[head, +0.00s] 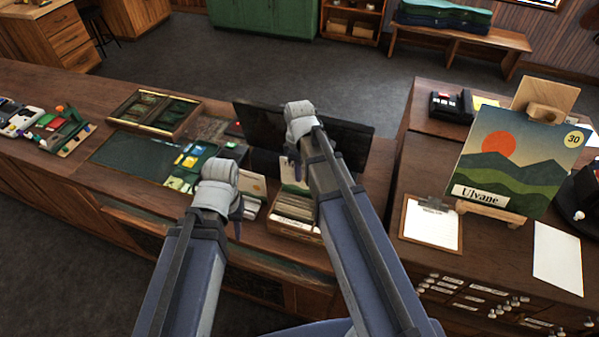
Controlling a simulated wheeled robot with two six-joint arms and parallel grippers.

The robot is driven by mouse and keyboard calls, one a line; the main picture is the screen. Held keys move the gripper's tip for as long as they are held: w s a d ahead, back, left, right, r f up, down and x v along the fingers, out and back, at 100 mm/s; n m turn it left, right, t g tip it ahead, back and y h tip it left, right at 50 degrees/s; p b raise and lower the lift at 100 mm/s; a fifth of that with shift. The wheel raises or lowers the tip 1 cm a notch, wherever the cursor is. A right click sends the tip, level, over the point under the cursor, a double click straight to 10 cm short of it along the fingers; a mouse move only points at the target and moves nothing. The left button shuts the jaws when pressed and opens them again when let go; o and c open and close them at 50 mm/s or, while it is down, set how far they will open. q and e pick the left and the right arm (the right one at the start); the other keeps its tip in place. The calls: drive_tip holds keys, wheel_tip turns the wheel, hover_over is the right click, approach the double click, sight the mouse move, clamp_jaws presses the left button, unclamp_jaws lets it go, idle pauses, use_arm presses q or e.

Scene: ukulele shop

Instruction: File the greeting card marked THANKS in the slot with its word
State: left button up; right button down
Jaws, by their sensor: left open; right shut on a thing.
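A wooden card box (291,229) with several upright cards stands on the counter, partly behind my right arm. Another group of cards (252,187) stands just left of it, partly behind my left gripper. My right gripper (294,163) points down over the back of the box and is shut on what looks like a pale card (291,182), mostly hidden by the arm. I cannot read a word on it or tell whether its lower edge is inside the box. My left gripper (237,217) is open beside the left card group. The slot words are too small to read.
A dark monitor (345,137) stands behind the box. A green mat (130,158) and a wooden display case (155,112) lie to the left. On the right counter are a clipboard (431,226), a landscape picture (517,158) and a card terminal (450,106).

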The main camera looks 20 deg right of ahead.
sight(299, 190)
drive_tip(key=shift+f+b, duration=4.35)
drive_tip(key=shift+f, duration=0.25)
drive_tip(key=c, duration=1)
unclamp_jaws()
drive_tip(key=shift+o, duration=0.2)
drive_tip(key=shift+r, duration=0.15)
wheel_tip(299, 190, up, 8)
drive_tip(key=p, duration=0.8)
drive_tip(key=shift+f, duration=0.25)
